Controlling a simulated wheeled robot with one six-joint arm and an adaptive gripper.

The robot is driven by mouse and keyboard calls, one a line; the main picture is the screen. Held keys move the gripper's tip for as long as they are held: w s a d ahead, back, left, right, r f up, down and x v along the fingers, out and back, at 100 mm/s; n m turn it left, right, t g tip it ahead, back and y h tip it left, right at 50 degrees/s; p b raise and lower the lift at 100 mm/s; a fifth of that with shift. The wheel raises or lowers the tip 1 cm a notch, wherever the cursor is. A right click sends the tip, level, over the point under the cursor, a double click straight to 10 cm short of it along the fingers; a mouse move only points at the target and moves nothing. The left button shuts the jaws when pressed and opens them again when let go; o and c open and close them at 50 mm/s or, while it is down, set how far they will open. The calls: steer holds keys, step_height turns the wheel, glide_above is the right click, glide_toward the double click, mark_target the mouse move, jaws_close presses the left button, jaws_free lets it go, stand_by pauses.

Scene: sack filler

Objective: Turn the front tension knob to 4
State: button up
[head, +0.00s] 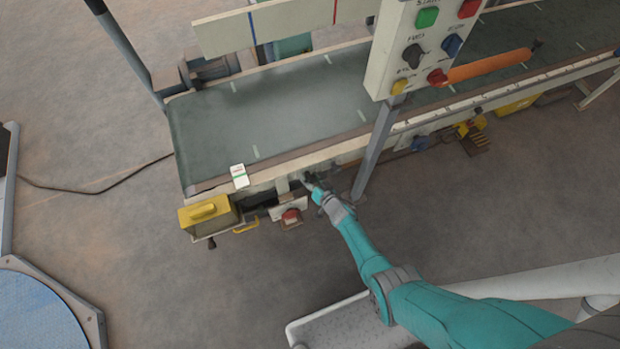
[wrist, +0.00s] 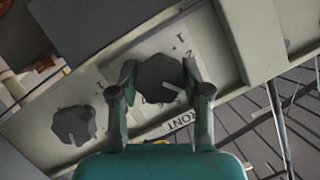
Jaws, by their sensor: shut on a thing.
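The front tension knob (wrist: 158,75) is a dark grey, many-sided knob on a pale plate, with the word FRONT (wrist: 181,121) printed beside it. A light pointer mark shows at its lower right edge; the digits around it are partly hidden, so I cannot read its setting. My gripper (wrist: 160,82) has one finger on each side of this knob and is shut on it. In the head view my gripper (head: 308,181) reaches the side of the conveyor frame, and the knob is too small to make out there. A second grey knob (wrist: 75,125) sits to the left in the wrist view.
The conveyor belt (head: 290,105) runs above the knobs. A control box (head: 425,45) stands on a grey post (head: 376,145) just right of my gripper. A yellow box (head: 208,212) and a red button (head: 291,215) are to the left. The floor in front is open.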

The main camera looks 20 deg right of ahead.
steer(key=shift+w+m+y, duration=0.1)
steer(key=shift+m+y, duration=0.2)
steer(key=shift+m, duration=0.1)
stand_by(0.3)
steer(key=o, duration=1.2)
steer(key=shift+s+d+r, duration=0.1)
steer(key=shift+s+d, duration=0.05)
steer(key=shift+s, duration=0.35)
steer(key=v, duration=1.1)
steer(key=shift+s, duration=0.15)
